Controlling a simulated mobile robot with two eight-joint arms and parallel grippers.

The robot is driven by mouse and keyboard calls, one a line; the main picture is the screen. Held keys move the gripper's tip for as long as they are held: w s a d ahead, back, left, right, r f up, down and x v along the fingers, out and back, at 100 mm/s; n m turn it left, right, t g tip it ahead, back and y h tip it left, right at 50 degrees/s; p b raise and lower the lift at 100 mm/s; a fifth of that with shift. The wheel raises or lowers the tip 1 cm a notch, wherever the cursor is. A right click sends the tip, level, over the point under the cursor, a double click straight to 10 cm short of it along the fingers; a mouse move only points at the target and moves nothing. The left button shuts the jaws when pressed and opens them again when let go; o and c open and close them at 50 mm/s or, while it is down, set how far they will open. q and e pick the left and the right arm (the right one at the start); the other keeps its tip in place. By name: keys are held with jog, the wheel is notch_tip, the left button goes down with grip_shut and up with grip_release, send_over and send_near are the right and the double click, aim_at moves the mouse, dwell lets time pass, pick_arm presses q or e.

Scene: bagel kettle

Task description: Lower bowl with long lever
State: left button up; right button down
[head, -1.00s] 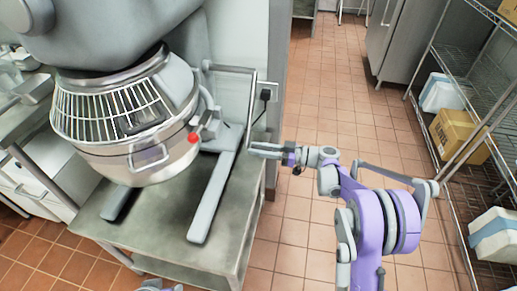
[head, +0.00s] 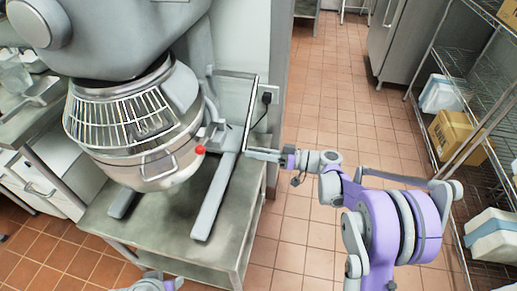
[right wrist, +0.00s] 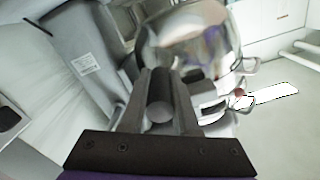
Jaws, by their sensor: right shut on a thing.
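A large grey mixer (head: 130,30) stands on a steel table (head: 150,240). Its metal bowl (head: 180,172) hangs under a wire guard, with a loop handle at the front and clear of the base feet. The long bent lever (head: 249,108) runs out from the mixer's right side, then down. My right gripper (head: 255,154) is shut at the lever's lower end. In the right wrist view a dark round grip (right wrist: 160,108) lies between its fingers. Only a small part of my left arm (head: 150,284) shows at the bottom edge; its fingers are unclear.
A red knob (head: 201,149) sits beside the bowl. A wall outlet (head: 267,98) with a cord is behind the lever. Wire shelves (head: 450,60) with boxes stand at the right. The tiled floor between the table and shelves is free apart from my right arm.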

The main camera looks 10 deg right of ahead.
jog(key=s+a+r+m+p, duration=0.15)
jog(key=r+m+p, duration=0.25)
jog(key=r, duration=0.4)
jog(key=s+r+m+p, duration=0.3)
jog(key=r+p, duration=0.1)
jog(key=r, duration=0.3)
pick_arm(q)
notch_tip(320, 180, up, 18)
jog(key=w+p, duration=0.2)
jog(key=p, duration=0.5)
jog(key=shift+t, duration=0.4)
pick_arm(e)
jog(key=w+d+r+m, duration=0.1)
jog(key=w+r+m, duration=0.2)
jog(key=r, duration=0.4)
jog(key=w+d+r+m, duration=0.1)
jog(key=w+r+m, duration=0.1)
jog(key=r, duration=0.5)
jog(key=shift+w+r+m, duration=0.35)
jog(key=shift+w+m, duration=0.05)
jog(key=shift+m, duration=0.4)
pick_arm(q)
jog(key=shift+f, duration=0.1)
pick_arm(e)
jog(key=shift+d+r, duration=0.1)
jog(key=c, duration=0.9)
grip_release()
jog(key=shift+c, duration=0.2)
jog(key=shift+o, duration=1.3)
jog(key=shift+w, duration=0.1)
